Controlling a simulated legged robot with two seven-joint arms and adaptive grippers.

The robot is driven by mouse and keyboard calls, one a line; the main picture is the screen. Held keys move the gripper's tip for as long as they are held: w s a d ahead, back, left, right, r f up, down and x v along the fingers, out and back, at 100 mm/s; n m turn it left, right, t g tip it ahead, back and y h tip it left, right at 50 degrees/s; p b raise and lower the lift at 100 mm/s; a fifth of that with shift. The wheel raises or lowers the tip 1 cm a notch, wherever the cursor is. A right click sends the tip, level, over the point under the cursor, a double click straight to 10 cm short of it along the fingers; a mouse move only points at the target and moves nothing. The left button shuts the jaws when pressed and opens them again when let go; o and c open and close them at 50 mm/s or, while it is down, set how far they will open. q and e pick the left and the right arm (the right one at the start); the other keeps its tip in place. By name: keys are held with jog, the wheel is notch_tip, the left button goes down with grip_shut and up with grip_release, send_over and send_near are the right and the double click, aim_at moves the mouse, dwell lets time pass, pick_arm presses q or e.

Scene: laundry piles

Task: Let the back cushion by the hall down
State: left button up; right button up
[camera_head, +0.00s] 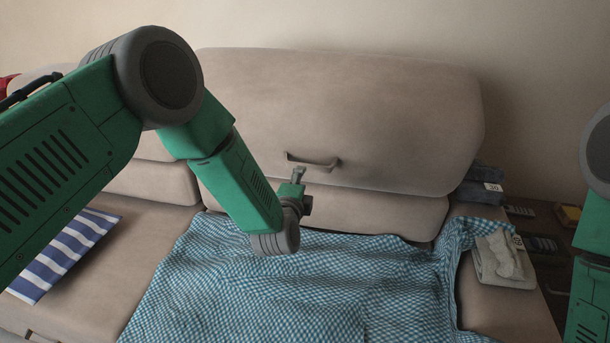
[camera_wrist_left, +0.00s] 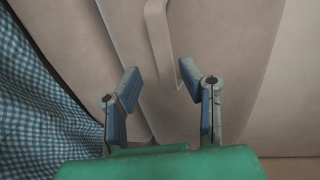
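A wide beige back cushion (camera_head: 350,110) with a handle (camera_head: 313,163) low on its front stands upright against the wall. It also fills much of the left wrist view (camera_wrist_left: 90,40). My left gripper (camera_head: 298,182) is just below and in front of the handle. In the left wrist view the gripper (camera_wrist_left: 160,72) is open, its two fingers apart and nothing held. The handle (camera_wrist_left: 157,40) lies ahead of the gap between the fingertips; I cannot tell the exact distance. My right arm shows at the right edge, but its gripper is out of view.
A blue checked blanket (camera_head: 290,290) covers the seat below. A striped cloth (camera_head: 65,255) lies at left. A folded beige garment (camera_head: 500,262) lies on the right arm of the sofa, with folded dark clothes (camera_head: 478,191) behind. Another back cushion (camera_head: 150,180) is partly hidden by my left arm.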

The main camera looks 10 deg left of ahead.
aim_at(308, 169)
pick_arm(q)
jog(key=w+b, duration=0.1)
jog(key=w, duration=0.1)
jog(key=w+b, duration=0.1)
jog(key=w, duration=0.1)
jog(key=w+f+b, duration=0.1)
jog(key=w+b, duration=0.1)
jog(key=w, duration=0.1)
jog(key=shift+d, duration=0.15)
jog(key=shift+d+r, duration=0.1)
jog(key=shift+d, duration=0.3)
grip_shut()
pick_arm(e)
jog(key=f, duration=0.5)
jog(key=shift+d, duration=0.4)
jog(key=shift+r, duration=0.1)
